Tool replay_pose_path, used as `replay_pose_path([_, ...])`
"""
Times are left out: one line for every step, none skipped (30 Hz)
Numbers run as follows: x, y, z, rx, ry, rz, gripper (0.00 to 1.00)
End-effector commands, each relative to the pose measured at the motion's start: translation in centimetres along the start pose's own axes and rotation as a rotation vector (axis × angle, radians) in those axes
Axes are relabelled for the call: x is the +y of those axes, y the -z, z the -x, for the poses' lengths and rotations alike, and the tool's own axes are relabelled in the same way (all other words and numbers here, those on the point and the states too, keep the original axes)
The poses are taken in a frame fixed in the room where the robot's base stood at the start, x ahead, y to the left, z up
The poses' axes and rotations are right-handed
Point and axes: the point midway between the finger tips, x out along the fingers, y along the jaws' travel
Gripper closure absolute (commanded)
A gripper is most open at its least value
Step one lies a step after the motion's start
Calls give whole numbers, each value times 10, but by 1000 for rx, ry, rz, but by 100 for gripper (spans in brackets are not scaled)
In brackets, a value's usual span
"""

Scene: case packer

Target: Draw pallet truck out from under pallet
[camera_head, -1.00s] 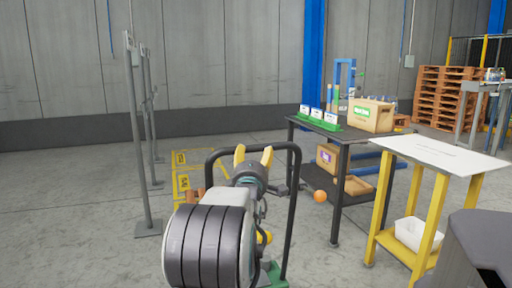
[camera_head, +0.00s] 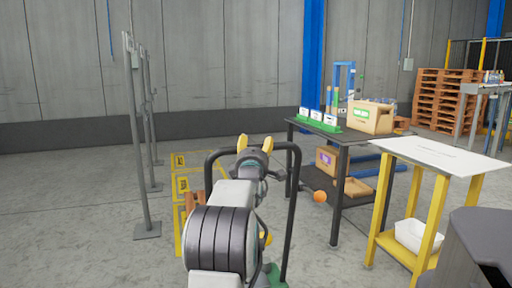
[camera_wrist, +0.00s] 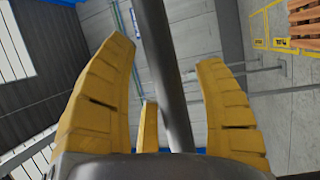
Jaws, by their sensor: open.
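The pallet truck's black looped handle (camera_head: 293,200) stands upright in front of me in the head view. A green part of the truck (camera_head: 273,275) shows low behind my arm; its forks are hidden. My gripper (camera_head: 256,143) is open at the top bar of the handle. In the wrist view the dark handle bar (camera_wrist: 157,40) runs between the spread yellow fingers of my gripper (camera_wrist: 167,62); contact cannot be told. A wooden pallet (camera_head: 194,203) lies partly hidden behind my arm, left of the handle. It also shows in the wrist view (camera_wrist: 305,18).
Yellow marked bays (camera_head: 182,183) lie on the floor. Grey posts (camera_head: 139,150) stand at left. A dark table (camera_head: 340,146) with boxes and a white-topped yellow stand (camera_head: 440,153) are close on the right. Stacked pallets (camera_head: 440,100) stand far right. Left floor is clear.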

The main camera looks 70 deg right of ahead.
Motion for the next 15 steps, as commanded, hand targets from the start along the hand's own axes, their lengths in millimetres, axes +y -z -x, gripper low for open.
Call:
replay_pose_path([0, 0, -1, 0, 0, 0, 37])
replay_pose_path([0, 0, -2, 0, 0, 0, 37])
replay_pose_path([0, 0, -2, 0, 1, 0, 37])
replay_pose_path([0, 0, -2, 0, 1, 0, 37])
replay_pose_path([0, 0, -3, 0, 1, 0, 37])
replay_pose_path([0, 0, -3, 0, 1, 0, 37])
replay_pose_path([0, 0, -3, 0, 1, 0, 37])
replay_pose_path([0, 0, -3, 0, 1, 0, 37])
replay_pose_path([0, 0, -3, 0, 0, 0, 37])
replay_pose_path([0, 0, -3, 0, 0, 0, 37])
replay_pose_path([0, 0, -3, 0, 0, 0, 37])
replay_pose_path([0, 0, -3, 0, 0, 0, 35])
replay_pose_path([0, 0, -3, 0, 0, 0, 38])
replay_pose_path([0, 0, -3, 0, 0, 0, 40])
replay_pose_path([0, 0, -3, 0, 0, 0, 44])
